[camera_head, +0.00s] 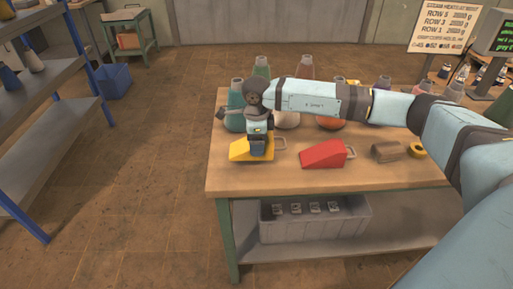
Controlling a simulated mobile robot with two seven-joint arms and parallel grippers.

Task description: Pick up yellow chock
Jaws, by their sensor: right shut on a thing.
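The yellow chock (240,151) is a wedge near the left end of the wooden table (290,178). Its thin end points left, and a metal loop handle shows at its right side. My right arm reaches in from the right, and its gripper (257,147) points down over the chock, shut on it. The gripper covers the middle of the chock. I cannot tell whether the chock touches the table or is slightly raised. My left gripper is not in view.
A red chock (323,154) lies just right of the yellow one, then a brown block (386,152) and a yellow ring (416,150). Several bottles, including a teal one (235,110), stand behind. A grey bin (315,222) sits on the lower shelf.

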